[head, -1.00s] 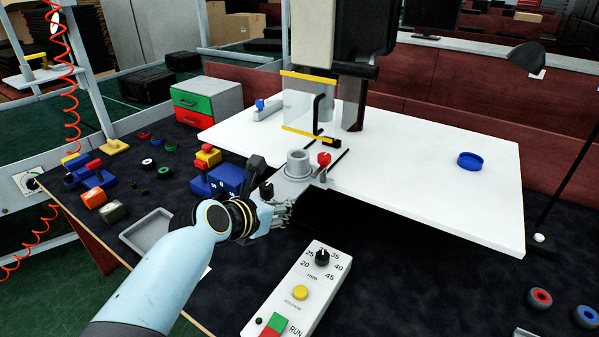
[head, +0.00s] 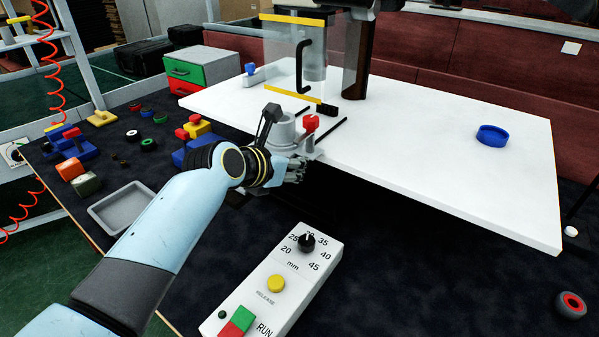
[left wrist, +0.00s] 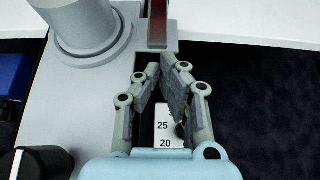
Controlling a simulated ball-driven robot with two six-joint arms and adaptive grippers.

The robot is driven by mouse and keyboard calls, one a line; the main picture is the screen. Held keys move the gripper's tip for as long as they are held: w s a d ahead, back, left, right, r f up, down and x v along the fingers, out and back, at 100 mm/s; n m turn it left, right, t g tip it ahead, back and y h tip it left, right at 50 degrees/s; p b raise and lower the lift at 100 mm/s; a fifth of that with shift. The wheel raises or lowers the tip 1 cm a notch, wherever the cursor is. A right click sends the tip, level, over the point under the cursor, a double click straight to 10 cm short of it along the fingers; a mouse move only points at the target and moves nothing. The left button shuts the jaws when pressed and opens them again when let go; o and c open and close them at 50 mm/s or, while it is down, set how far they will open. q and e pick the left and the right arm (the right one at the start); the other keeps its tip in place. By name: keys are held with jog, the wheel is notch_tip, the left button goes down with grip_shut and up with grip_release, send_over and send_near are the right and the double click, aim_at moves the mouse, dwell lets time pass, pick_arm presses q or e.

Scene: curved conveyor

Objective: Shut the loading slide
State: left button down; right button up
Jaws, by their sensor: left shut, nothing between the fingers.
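The loading slide is a grey plate (left wrist: 60,110) with a grey cylindrical holder (head: 283,126) on it and a red knob (head: 311,122) beside the holder. It sits at the front edge of the white table (head: 440,170), between dark rails, and juts out past that edge. My left gripper (head: 297,166) is at the slide's front, just below the knob in the head view. My right gripper is not in view.
A clear guard with yellow edges (head: 300,93) and a black handle stands behind the slide. A control box (head: 275,283) with a dial and buttons lies in front. A grey tray (head: 122,205) and several small parts are at the left. A blue ring (head: 492,135) lies on the table.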

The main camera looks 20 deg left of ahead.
aim_at(308, 155)
pick_arm(q)
jog(key=w, duration=0.1)
jog(key=w+d, duration=0.1)
jog(key=w, duration=0.1)
jog(key=shift+w+d+r, duration=0.1)
jog(key=shift+w+r, duration=0.05)
jog(key=shift+w, duration=0.15)
jog(key=shift+w+d, duration=0.15)
jog(key=shift+w, duration=0.2)
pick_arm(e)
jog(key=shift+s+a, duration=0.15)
pick_arm(q)
jog(key=shift+s, duration=0.1)
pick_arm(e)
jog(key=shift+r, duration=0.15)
